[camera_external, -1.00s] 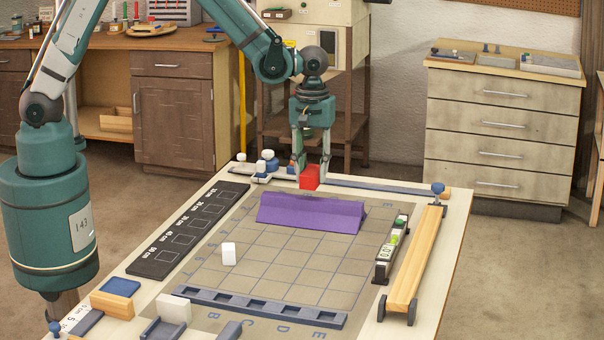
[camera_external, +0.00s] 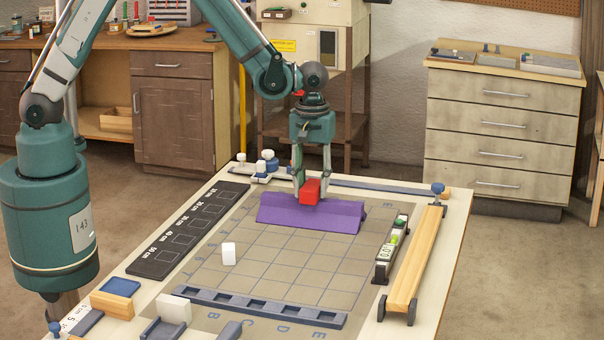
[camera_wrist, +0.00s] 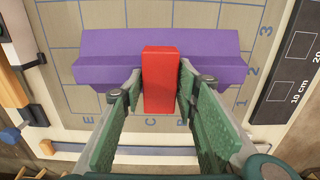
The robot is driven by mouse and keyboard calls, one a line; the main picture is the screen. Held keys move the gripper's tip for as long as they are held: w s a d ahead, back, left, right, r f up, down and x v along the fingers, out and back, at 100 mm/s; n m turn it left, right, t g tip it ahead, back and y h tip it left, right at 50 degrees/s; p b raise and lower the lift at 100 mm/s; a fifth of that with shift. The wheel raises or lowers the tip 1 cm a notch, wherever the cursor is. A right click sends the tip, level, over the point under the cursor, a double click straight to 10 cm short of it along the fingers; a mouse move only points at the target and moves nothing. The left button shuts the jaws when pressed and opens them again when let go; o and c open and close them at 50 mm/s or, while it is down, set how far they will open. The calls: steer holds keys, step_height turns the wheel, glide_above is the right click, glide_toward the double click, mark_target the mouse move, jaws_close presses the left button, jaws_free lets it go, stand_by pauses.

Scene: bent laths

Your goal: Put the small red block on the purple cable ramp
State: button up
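The small red block (camera_external: 310,191) is between the fingers of my gripper (camera_external: 312,187), which is shut on it. In the external view the block is at the top of the purple cable ramp (camera_external: 275,211), near the ramp's middle; I cannot tell whether it touches. In the wrist view the red block (camera_wrist: 160,80) overlaps the middle of the purple ramp (camera_wrist: 105,60), with a finger of my gripper (camera_wrist: 159,88) on each side. The block hides the part of the ramp beneath it.
A white block (camera_external: 229,253) stands on the gridded mat (camera_external: 290,268) in front of the ramp. A wooden bar (camera_external: 415,262) and a dark device with green marks (camera_external: 391,250) lie to the right. A black marked strip (camera_external: 185,232) lies to the left. Much of the mat is clear.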

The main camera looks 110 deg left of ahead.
mark_target(312, 184)
steer(key=shift+o, duration=1.2)
steer(key=shift+r, duration=0.25)
step_height(312, 184, up, 12)
stand_by(0.4)
